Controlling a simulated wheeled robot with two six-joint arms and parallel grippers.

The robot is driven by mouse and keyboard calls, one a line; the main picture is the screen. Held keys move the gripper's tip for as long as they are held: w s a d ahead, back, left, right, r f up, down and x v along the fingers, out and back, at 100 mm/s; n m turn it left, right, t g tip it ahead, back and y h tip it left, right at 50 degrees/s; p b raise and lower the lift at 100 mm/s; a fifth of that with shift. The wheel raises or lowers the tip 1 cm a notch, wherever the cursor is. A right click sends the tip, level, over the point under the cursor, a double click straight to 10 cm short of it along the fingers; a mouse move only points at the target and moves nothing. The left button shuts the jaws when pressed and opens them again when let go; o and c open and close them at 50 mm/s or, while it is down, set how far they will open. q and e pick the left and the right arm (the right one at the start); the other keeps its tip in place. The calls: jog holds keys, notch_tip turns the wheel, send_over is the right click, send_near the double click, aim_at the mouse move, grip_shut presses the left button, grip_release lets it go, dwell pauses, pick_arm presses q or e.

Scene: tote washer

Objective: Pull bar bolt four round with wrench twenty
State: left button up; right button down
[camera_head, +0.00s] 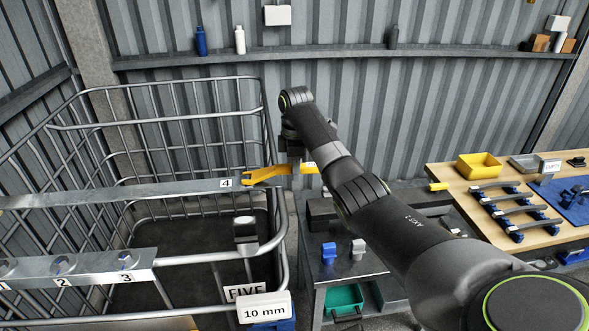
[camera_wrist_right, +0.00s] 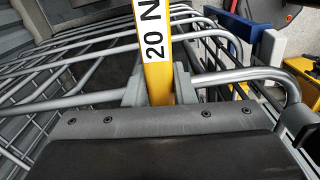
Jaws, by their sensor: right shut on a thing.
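My right gripper (camera_head: 293,165) is shut on a yellow wrench (camera_head: 265,174), between the fingers (camera_wrist_right: 158,88) in the right wrist view. The wrench (camera_wrist_right: 160,82) bears a label of which "20 N" shows. In the head view its jaw end points left, at the right end of the upper flat bar (camera_head: 150,191), beside the number 4 plate (camera_head: 226,182). Bolt four cannot be made out there; whether the jaw is around it I cannot tell. The lower bar (camera_head: 90,270) carries bolts by numbers 2 and 3. My left gripper is not in view.
A wire cage (camera_head: 190,119) with tubular rails surrounds the bars. A "FIVE" sign and a "10 mm" plate (camera_head: 264,309) hang at its near corner. A grey table (camera_head: 345,268) and a wooden bench (camera_head: 450,178) with a yellow bin (camera_head: 479,167) and several racked tools stand right.

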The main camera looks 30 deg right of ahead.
jog(key=shift+s+a, duration=0.1)
dwell(0.3)
jog(key=shift+s+a+m, duration=0.55)
jog(key=shift+s+m, duration=0.35)
jog(key=shift+m, duration=0.1)
